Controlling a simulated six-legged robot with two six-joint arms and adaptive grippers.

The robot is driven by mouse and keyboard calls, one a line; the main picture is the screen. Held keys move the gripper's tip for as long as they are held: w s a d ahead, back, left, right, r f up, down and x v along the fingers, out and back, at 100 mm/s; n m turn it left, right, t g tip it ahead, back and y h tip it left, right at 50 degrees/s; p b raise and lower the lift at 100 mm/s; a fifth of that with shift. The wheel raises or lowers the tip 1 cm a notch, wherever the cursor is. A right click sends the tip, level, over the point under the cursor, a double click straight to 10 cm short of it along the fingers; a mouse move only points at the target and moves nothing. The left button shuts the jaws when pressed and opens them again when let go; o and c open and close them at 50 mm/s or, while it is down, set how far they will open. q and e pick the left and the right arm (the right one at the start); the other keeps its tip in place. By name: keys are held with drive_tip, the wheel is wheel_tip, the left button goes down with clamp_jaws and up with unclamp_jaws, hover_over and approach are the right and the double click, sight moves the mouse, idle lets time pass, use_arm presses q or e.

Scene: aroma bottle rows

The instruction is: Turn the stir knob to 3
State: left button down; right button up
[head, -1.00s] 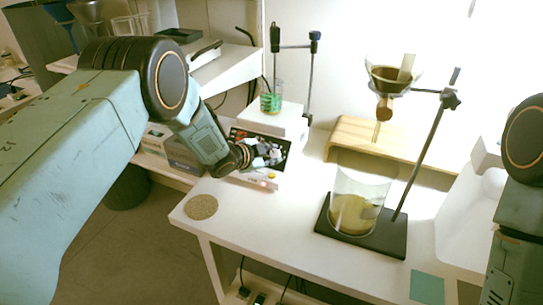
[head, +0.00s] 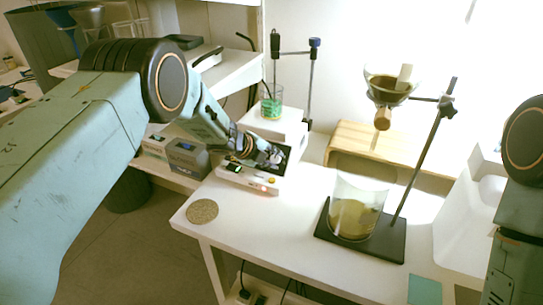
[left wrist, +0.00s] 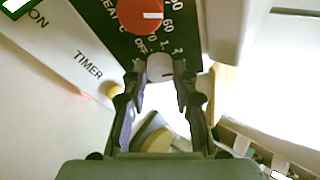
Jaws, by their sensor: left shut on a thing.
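The white hotplate stirrer (head: 270,128) stands at the back left of the table, with its dark control panel facing me. In the left wrist view, a pale grey knob (left wrist: 160,66) sits on the panel by the marks OFF, 1 and 2; its pointer line is not clear and any 3 mark is out of sight. My left gripper (head: 272,158) reaches the panel from the left. In the left wrist view its two fingers (left wrist: 160,75) are shut on the pale knob, one on each side. The right gripper is out of view.
A red heat knob (left wrist: 148,14) is beside the pale knob. A beaker of green liquid (head: 271,105) stands on the stirrer. A large beaker (head: 357,207) and a funnel stand (head: 421,160) are to the right. A round cork mat (head: 202,211) lies at the table's left corner.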

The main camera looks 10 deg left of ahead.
use_arm(q)
drive_tip(key=shift+w+d+r+m+p, duration=0.1)
drive_tip(key=shift+m+p, duration=0.3)
drive_tip(key=shift+m, duration=0.7)
drive_tip(key=shift+g+y, duration=0.3)
drive_tip(key=c, duration=1.4)
unclamp_jaws()
drive_tip(key=o, duration=0.3)
drive_tip(key=shift+f, duration=0.2)
drive_tip(key=shift+o, duration=0.2)
drive_tip(key=shift+r, duration=0.15)
drive_tip(key=shift+r, duration=0.1)
